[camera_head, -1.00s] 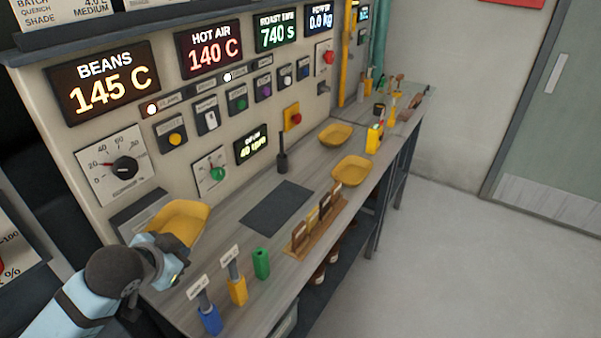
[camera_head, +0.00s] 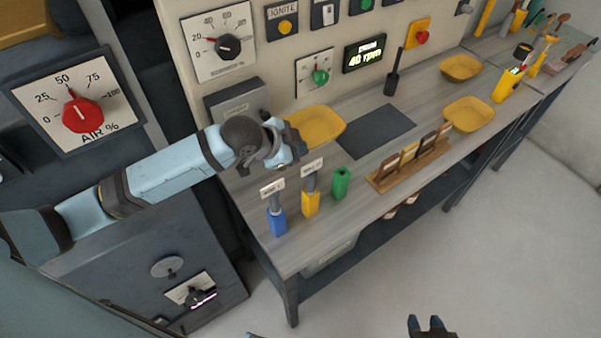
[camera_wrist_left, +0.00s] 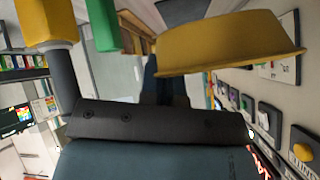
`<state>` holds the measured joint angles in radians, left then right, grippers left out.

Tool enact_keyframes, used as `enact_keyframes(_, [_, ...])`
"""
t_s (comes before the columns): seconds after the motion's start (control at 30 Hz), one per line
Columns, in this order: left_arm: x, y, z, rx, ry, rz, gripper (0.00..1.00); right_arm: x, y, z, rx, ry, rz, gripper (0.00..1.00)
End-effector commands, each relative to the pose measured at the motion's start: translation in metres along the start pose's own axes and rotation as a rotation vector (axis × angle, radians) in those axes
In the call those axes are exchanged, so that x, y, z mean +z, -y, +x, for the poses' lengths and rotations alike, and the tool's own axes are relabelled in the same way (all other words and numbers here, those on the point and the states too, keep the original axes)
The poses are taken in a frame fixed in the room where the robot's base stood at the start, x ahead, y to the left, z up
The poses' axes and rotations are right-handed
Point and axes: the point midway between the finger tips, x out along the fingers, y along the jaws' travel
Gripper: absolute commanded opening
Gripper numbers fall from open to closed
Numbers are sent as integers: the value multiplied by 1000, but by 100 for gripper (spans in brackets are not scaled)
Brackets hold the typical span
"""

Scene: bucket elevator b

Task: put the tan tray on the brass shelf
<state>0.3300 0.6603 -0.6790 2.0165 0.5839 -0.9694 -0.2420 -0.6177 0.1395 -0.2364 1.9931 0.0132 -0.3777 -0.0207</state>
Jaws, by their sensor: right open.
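No tray looks plainly tan; several mustard-yellow trays are in view. The nearest yellow tray (camera_head: 322,124) is on the bench by the control panel, and it fills the upper right of the left wrist view (camera_wrist_left: 225,38). My left gripper (camera_head: 298,146) is at this tray's near left rim. Its dark fingers (camera_wrist_left: 168,88) are partly hidden by the tray, so I cannot tell if they grip it. My right gripper (camera_head: 427,324) is open and empty at the bottom edge, over the floor. I cannot make out a brass shelf.
Blue, yellow and green holders (camera_head: 341,183) stand near the bench's front left. A wooden rack (camera_head: 411,160), a dark mat (camera_head: 377,131) and two more yellow trays (camera_head: 469,114) (camera_head: 461,68) lie further right. The floor (camera_head: 510,240) at right is clear.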

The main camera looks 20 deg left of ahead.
Motion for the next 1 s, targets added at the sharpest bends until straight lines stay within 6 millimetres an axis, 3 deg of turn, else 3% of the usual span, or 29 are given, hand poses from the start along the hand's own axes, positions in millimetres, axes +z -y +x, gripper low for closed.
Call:
enact_keyframes(0.2, [32, -16, 32, 0, 1, -2, 0, -2, -2, 0, 3, -2, -1, 43])
enact_keyframes(0.7, [68, -32, 68, 0, 0, -1, 0, -4, -2, 0, 3, -3, -1, 43])
enact_keyframes(1.0, [70, -33, 70, -1, -1, 1, 0, -5, -1, -1, 2, -5, -1, 43])
